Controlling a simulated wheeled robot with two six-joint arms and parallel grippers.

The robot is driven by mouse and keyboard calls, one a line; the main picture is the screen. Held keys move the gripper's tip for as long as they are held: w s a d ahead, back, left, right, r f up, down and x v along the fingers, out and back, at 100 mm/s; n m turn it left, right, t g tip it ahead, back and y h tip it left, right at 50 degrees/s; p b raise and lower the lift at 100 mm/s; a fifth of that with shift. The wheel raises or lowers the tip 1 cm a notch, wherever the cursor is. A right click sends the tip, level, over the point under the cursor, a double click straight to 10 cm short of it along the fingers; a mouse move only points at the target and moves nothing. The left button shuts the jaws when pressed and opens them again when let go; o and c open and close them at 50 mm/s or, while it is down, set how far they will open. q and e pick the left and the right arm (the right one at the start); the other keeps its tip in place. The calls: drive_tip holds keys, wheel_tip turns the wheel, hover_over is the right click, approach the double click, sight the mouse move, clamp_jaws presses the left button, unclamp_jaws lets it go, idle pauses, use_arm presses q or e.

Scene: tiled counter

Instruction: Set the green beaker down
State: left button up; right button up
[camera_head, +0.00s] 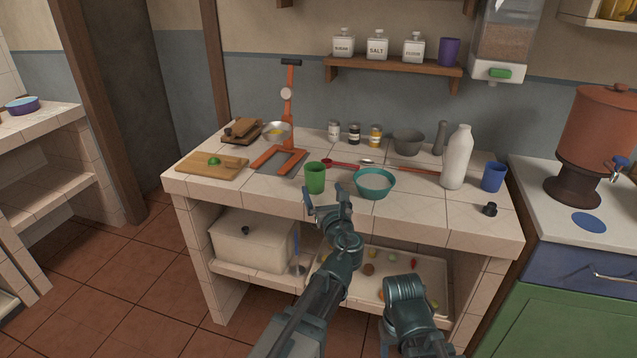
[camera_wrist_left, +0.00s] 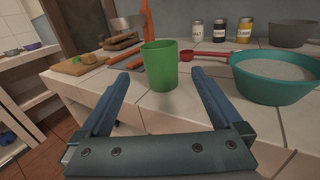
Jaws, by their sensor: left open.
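The green beaker (camera_head: 315,177) stands upright on the tiled counter (camera_head: 262,194), near its front edge and left of the teal bowl (camera_head: 374,183). My left gripper (camera_head: 328,198) is open and empty just in front of the beaker. In the left wrist view the beaker (camera_wrist_left: 160,66) shows beyond the spread fingertips (camera_wrist_left: 153,84), between their lines, and neither finger seems to touch it. My right arm (camera_head: 405,300) shows at the lower right of the head view, but its gripper fingers cannot be made out.
The teal bowl with pale contents stands close on the right of the beaker. An orange press (camera_head: 288,120) and a cutting board (camera_head: 212,166) are to the left. A white bottle (camera_head: 457,158) and blue cup (camera_head: 493,176) stand farther right. The counter's front strip is mostly clear.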

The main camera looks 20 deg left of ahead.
use_arm(q)
drive_tip(key=shift+v, duration=1.2)
drive_tip(key=s+f+n+g+h, duration=0.2)
drive_tip(key=s+f+n+g, duration=0.8)
drive_tip(key=f+n, duration=0.6)
drive_tip(key=s+d+f+n+g+h, duration=0.2)
drive_tip(key=s+d+n, duration=0.3)
drive_tip(key=s, duration=0.3)
drive_tip(key=s+d+f+n+g+h, duration=0.3)
drive_tip(key=s+d+f+n+g, duration=0.1)
drive_tip(key=s+d+n, duration=0.2)
drive_tip(key=shift+s, duration=0.9)
drive_tip(key=shift+d+r, duration=0.15)
